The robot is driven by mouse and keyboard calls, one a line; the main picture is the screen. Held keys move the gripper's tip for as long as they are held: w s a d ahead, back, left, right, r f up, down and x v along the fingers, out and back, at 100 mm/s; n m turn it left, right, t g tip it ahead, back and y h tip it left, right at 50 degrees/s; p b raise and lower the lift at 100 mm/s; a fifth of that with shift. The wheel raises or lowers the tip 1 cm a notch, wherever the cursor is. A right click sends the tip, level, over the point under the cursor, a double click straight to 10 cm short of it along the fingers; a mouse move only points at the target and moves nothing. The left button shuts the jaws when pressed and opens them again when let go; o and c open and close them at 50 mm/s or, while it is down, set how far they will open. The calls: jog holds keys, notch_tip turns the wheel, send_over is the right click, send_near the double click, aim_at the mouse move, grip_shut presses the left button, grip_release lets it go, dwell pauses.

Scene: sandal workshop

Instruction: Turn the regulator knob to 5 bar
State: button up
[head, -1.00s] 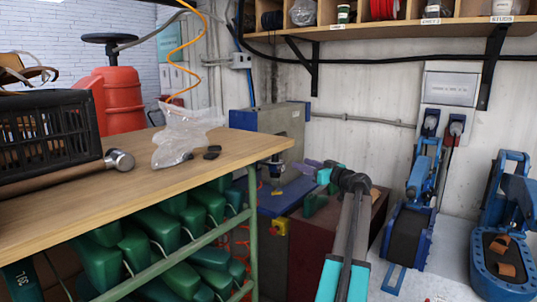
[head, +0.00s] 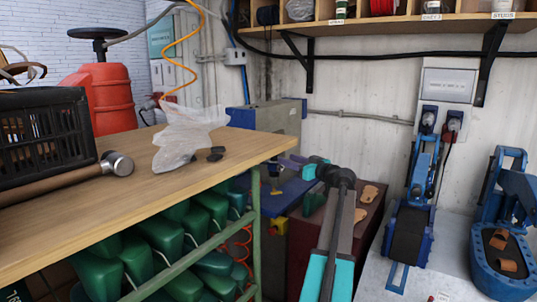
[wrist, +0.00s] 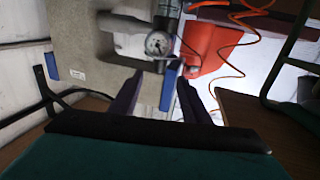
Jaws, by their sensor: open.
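A round pressure gauge (wrist: 157,43) with a white face shows in the wrist view, on a pale fitting against a grey machine body. Its needle is too small to read. A dark cylinder (wrist: 167,9) sits just above it at the top edge; I cannot tell whether this is the regulator knob. My gripper (wrist: 160,84) is open and empty, its two dark fingers apart below the gauge in the picture. In the head view my gripper (head: 291,161) is beyond the bench corner, in front of the grey machine (head: 282,126); the gauge cannot be made out there.
The wooden bench (head: 235,152) fills the left, with a black crate (head: 45,130), hammer (head: 116,163) and plastic bag (head: 185,135). A dark red cabinet (head: 345,225) bears sole pieces. Blue machines (head: 410,220) stand right. An orange hose (wrist: 240,38) and red body (wrist: 208,48) lie beside the gauge.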

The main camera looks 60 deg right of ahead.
jog(key=p+x, duration=0.2)
jog(key=x, duration=1.1)
jog(key=shift+w+p, duration=0.15)
jog(key=shift+p, duration=0.2)
jog(key=shift+d, duration=0.15)
